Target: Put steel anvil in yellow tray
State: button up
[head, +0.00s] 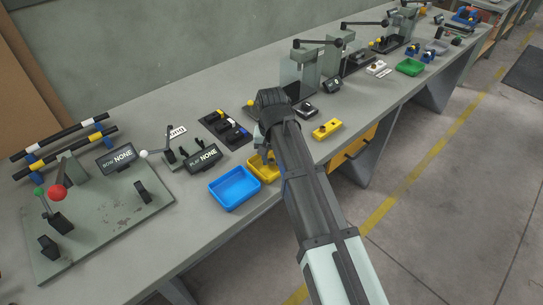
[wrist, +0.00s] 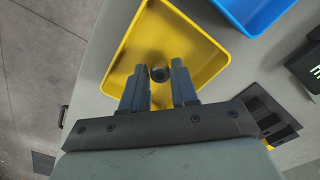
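The yellow tray (head: 262,174) stands on the bench just right of the blue tray, partly hidden by my arm. It fills the middle of the wrist view (wrist: 200,42). My gripper (wrist: 160,80) points down over the tray, its two fingers apart. A small dark round piece (wrist: 160,74), perhaps the steel anvil, shows between the fingertips against the tray floor. I cannot tell whether the fingers touch it or whether it rests on the floor. In the head view my gripper (head: 265,150) is over the tray, its fingertips mostly hidden.
The blue tray (head: 234,188) is empty, close beside the yellow one. The bench's front edge is close to the trays.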

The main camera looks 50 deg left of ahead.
jog(key=o, duration=0.4)
notch_tip(320, 180, up, 14)
jog(key=shift+f, duration=0.1)
dwell(0.6)
